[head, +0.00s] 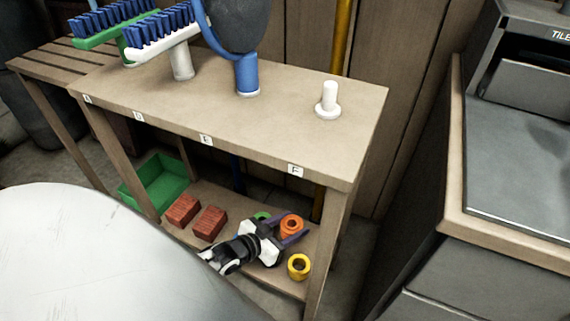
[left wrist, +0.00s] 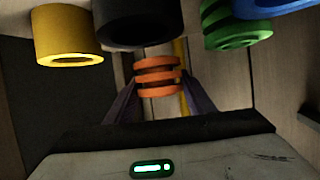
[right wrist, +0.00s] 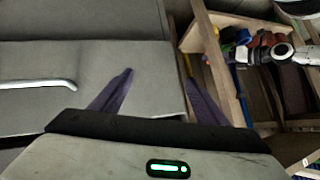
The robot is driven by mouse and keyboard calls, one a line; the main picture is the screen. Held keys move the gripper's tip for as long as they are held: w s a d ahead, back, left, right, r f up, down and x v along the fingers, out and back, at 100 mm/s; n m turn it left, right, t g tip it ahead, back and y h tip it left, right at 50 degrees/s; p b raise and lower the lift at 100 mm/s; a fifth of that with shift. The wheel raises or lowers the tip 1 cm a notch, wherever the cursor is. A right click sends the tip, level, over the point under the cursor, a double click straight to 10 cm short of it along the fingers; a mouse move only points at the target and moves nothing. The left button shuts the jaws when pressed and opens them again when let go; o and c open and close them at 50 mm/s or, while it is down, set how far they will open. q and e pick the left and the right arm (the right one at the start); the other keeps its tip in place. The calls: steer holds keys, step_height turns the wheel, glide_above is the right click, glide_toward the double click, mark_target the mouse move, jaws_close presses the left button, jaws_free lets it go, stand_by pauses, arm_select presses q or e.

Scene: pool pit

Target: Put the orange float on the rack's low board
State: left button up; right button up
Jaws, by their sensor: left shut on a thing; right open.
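The orange float (head: 291,225) is a short ringed cylinder with a hole in its end. My left gripper (head: 289,228) is shut on it, with a purple finger on each side, over the rack's low board (head: 235,243). In the left wrist view the orange float (left wrist: 158,77) shows between the fingertips. I cannot tell whether it touches the board. A yellow float (head: 299,267) and a green float (head: 262,216) are close on either side. My right gripper (right wrist: 159,76) is open and empty in the right wrist view, facing a grey cabinet front.
Two red bricks (head: 196,216) and a green bin (head: 157,184) are left of my left gripper. The rack's top board (head: 215,112) is overhead, holding brushes (head: 165,38) and a white peg (head: 328,101). A rack post (head: 326,255) stands at the right. A dark cabinet (head: 480,250) is farther right.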

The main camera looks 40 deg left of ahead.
mark_target(291, 233)
arm_select(q)
steer(key=shift+f, duration=0.7)
step_height(291, 233, down, 3)
steer(key=shift+r+b, duration=0.2)
steer(key=shift+b, duration=0.95)
steer(key=shift+f, duration=0.4)
steer(key=shift+r, duration=0.15)
steer(key=o, duration=0.8)
steer(key=shift+c, duration=0.2)
arm_select(e)
steer(key=shift+w+a+r+t+y, duration=0.1)
steer(key=shift+a+r+t+y, duration=0.25)
steer(key=shift+r, duration=0.3)
steer(key=shift+w+a+r+t+y, duration=0.15)
steer(key=shift+a+r+y, duration=0.25)
steer(key=shift+r, duration=0.2)
steer(key=shift+s, duration=0.1)
